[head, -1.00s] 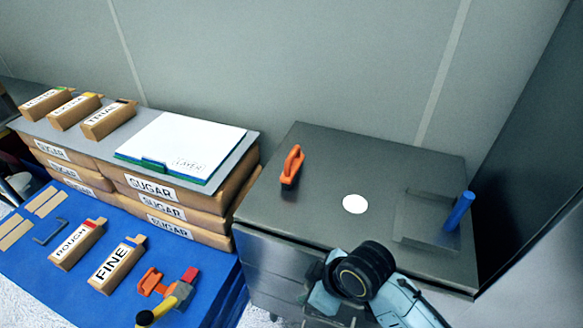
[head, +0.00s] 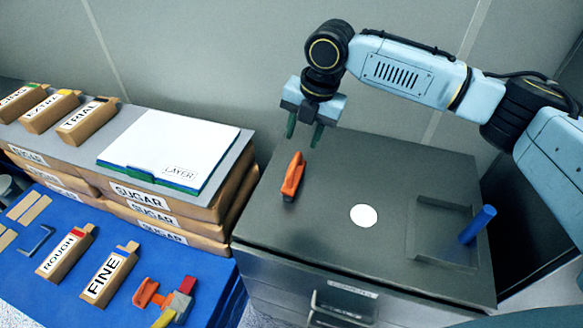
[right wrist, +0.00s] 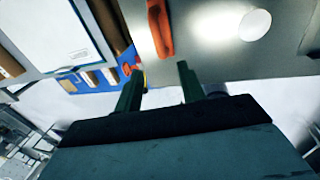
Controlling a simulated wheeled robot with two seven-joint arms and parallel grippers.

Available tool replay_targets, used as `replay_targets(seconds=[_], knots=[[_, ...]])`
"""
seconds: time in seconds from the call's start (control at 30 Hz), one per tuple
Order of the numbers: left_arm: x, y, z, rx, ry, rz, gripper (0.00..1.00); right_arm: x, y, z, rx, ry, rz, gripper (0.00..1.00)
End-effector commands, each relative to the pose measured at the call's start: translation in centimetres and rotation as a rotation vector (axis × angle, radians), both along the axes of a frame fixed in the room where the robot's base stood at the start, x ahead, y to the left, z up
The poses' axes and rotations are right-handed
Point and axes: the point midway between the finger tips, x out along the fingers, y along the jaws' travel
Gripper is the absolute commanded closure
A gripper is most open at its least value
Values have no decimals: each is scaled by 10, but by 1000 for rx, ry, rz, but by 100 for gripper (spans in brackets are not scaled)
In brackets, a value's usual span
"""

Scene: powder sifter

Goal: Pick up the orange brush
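The orange brush (head: 293,176) lies on the dark cabinet top, near its left edge, beside the sugar stack. It also shows at the top of the right wrist view (right wrist: 160,28). My right gripper (head: 304,136) is above and behind the brush in the head view, fingers pointing down. Its two green fingers (right wrist: 158,88) stand apart with nothing between them, and they do not touch the brush. My left gripper is not in view.
The cabinet top (head: 330,170) also holds a white disc (head: 363,216) and a square tray (head: 412,240) with a blue-handled tool (head: 477,224). Sugar packs (head: 150,212) stacked at left carry a white board (head: 165,150). A blue table (head: 60,290) holds labelled boxes.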

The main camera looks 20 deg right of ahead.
Motion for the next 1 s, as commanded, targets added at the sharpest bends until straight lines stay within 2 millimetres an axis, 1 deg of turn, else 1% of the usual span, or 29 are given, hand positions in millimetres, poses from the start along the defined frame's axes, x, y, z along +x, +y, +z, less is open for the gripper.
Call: replay_targets(seconds=[0.03,0.07,0.17,0.4,0.5,0.77,1.0], knots=[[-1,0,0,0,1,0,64,3,-5,6,-7,-4,10,60],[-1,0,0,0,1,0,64,3,-6,6,-9,-2,14,60],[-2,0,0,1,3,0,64,5,-7,1,-12,-1,23,60],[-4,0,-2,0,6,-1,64,9,1,-43,-12,0,22,60],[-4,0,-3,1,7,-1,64,11,4,-58,-12,-1,23,60],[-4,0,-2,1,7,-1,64,13,8,-78,-11,-3,24,60],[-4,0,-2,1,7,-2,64,15,17,-112,-11,-3,23,60]])
